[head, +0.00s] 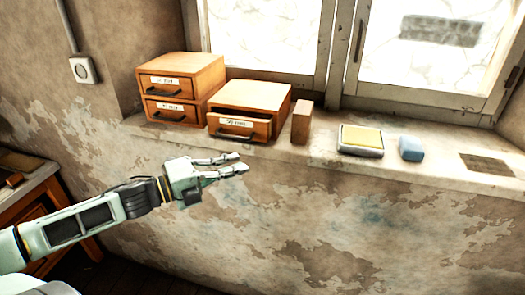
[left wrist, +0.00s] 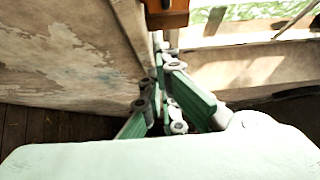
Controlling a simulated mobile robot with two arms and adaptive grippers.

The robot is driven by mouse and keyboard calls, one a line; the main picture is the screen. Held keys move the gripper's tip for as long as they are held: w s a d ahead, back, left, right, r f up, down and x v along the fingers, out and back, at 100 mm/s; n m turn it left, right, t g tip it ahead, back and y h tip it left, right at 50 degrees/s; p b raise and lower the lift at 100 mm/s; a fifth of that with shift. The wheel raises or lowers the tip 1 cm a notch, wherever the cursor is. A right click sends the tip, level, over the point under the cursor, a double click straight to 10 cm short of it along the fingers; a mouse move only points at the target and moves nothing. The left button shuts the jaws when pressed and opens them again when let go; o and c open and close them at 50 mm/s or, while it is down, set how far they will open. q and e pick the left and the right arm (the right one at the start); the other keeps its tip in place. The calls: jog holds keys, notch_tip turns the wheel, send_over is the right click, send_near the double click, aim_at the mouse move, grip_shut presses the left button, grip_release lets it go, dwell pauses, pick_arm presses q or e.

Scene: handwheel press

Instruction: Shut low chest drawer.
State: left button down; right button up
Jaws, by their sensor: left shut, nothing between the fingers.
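The low chest (head: 255,96) is a wooden box with one drawer, standing on the window sill. Its labelled drawer (head: 236,127) with a dark handle sticks out some way at the front, over the sill's edge. My left gripper (head: 241,163) is shut and empty, in front of the sill and below the drawer in the head view, with a gap between. In the left wrist view the gripper fingers (left wrist: 168,85) show at centre, and a wooden piece with a dark handle, seemingly the drawer (left wrist: 167,17), is at the top. My right gripper is not in view.
A taller two-drawer chest (head: 181,85) stands left of the low chest, its drawers looking shut. A wooden block (head: 301,122), a yellow-topped pad (head: 361,139) and a blue block (head: 411,148) sit to the right. A wooden cabinet (head: 35,200) is at far left.

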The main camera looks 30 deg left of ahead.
pick_arm(q)
jog(key=w+d, duration=0.1)
jog(key=w, duration=0.2)
jog(key=w+p, duration=0.1)
jog(key=w, duration=0.2)
jog(key=w+d+p, duration=0.1)
jog(key=w, duration=0.2)
jog(key=shift+w+d, duration=0.35)
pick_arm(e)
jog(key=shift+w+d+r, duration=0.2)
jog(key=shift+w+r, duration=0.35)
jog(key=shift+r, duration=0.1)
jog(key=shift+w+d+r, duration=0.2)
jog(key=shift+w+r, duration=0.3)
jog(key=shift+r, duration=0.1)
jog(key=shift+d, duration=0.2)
